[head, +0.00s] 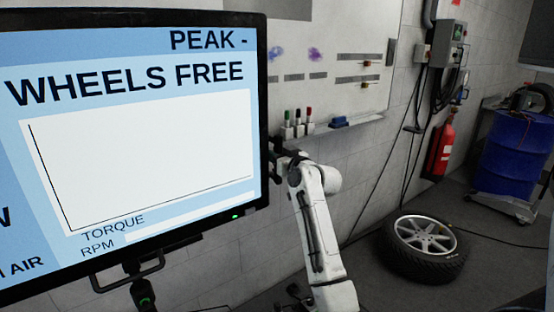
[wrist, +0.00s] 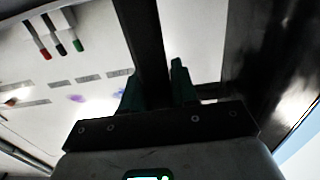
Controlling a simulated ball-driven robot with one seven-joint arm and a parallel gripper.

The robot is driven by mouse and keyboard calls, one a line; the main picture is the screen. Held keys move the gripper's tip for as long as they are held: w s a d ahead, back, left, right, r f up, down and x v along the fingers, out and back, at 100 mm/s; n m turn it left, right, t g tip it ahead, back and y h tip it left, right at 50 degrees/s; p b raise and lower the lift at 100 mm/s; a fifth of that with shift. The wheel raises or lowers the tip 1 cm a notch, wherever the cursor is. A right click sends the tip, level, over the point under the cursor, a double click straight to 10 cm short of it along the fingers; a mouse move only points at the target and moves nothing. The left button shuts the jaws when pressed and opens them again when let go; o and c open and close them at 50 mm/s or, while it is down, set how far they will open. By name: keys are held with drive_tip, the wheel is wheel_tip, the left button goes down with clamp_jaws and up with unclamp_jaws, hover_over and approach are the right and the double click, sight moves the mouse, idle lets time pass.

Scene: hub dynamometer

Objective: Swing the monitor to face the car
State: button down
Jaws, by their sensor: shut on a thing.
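The monitor (head: 140,130) fills the left of the head view. Its lit screen faces me at a slant and reads "WHEELS FREE" and "PEAK -". A handle (head: 128,278) hangs below its frame. My gripper (head: 277,155) is at the monitor's right edge, partly hidden by it. In the wrist view, my gripper (wrist: 158,85) is shut on a dark bar (wrist: 142,35) that runs between its green fingers. The monitor's dark side (wrist: 262,50) shows close on the right there. How the bar joins the monitor is hidden. No car is in view.
A whiteboard (head: 350,40) with markers (head: 298,122) on its ledge is on the wall behind. A wheel (head: 424,247) lies on the floor at right. A red extinguisher (head: 441,148) and a blue drum (head: 517,145) on a trolley stand farther right. Cables hang along the wall.

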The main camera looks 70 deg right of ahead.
drive_tip(key=shift+w+a+f, duration=0.1)
drive_tip(key=shift+f, duration=0.1)
drive_tip(key=c, duration=1)
unclamp_jaws()
drive_tip(key=shift+r, duration=0.15)
drive_tip(key=shift+o, duration=0.2)
drive_tip(key=b+v, duration=0.1)
drive_tip(key=v, duration=1)
drive_tip(key=shift+b, duration=0.4)
drive_tip(key=shift+w, duration=0.1)
drive_tip(key=w+a+f+n+g+y, duration=0.3)
drive_tip(key=a+f+g+y, duration=0.4)
drive_tip(key=a+f, duration=1.9)
drive_tip(key=s+a+f+n+g+y, duration=0.1)
drive_tip(key=s+a+f+g, duration=0.2)
drive_tip(key=s+a, duration=0.4)
drive_tip(key=s+a+f+n+g+y, duration=0.1)
drive_tip(key=s+a+f+g, duration=0.3)
drive_tip(key=s, duration=0.6)
drive_tip(key=a+f, duration=0.2)
drive_tip(key=a, duration=0.1)
drive_tip(key=shift+s+a+n, duration=0.3)
drive_tip(key=shift+s+n, duration=0.05)
drive_tip(key=shift+n, duration=0.05)
